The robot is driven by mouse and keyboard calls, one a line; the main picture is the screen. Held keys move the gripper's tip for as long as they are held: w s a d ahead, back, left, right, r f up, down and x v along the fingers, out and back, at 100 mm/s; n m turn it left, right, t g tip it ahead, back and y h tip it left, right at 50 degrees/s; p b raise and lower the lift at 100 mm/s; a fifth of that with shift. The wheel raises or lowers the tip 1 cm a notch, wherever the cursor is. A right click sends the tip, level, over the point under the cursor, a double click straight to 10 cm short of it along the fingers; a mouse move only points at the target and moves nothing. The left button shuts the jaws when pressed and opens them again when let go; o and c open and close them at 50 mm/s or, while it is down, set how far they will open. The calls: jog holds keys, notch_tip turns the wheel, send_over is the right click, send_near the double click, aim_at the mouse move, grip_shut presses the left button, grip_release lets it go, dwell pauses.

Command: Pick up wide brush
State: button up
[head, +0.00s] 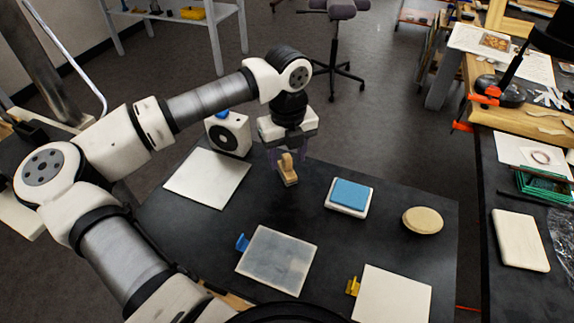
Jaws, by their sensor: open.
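The wide brush (287,171) is a tan, wooden-looking piece at the back middle of the dark table (330,235). My gripper (288,157) is right above it, pointing down, with its purplish fingers open on either side of the brush's upper part. I cannot tell whether the fingers touch it. The brush looks roughly upright, and its lower end appears to be at the table surface. Part of its top is hidden by the gripper.
Near the brush are a white speaker-like box (229,133), a white panel (207,178) and a blue pad on a white block (349,195). A round tan disc (422,220) lies to the right. A grey panel (277,260) and a cream panel (392,297) lie in front.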

aim_at(287, 156)
jog(key=shift+f+p, duration=0.3)
jog(key=shift+f, duration=1.2)
jog(key=shift+c, duration=0.3)
grip_shut()
